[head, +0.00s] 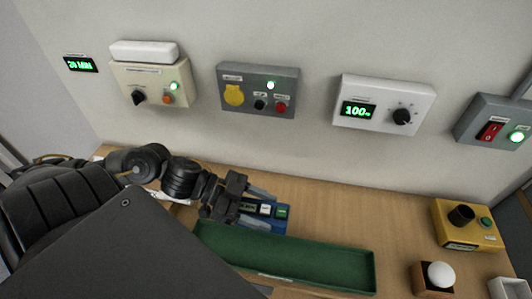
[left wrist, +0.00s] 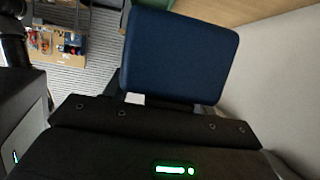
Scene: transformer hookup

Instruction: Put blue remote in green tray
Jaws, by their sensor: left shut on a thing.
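The blue remote (head: 273,212), with a white and a green patch on its face, is held between the fingers of my left gripper (head: 260,207). In the left wrist view its plain dark blue body (left wrist: 180,55) fills the upper middle. The green tray (head: 290,260) is a long, shallow, empty-looking tray on the wooden table. The remote shows just behind the tray's back rim in the head view; its height above the table is hard to tell. My right gripper is not in view.
Control boxes hang on the wall behind. A yellow box (head: 463,225) with a black knob stands at the right. A wooden block with a white ball (head: 440,274) and a white container (head: 508,288) are nearer the front. The table right of the tray is partly clear.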

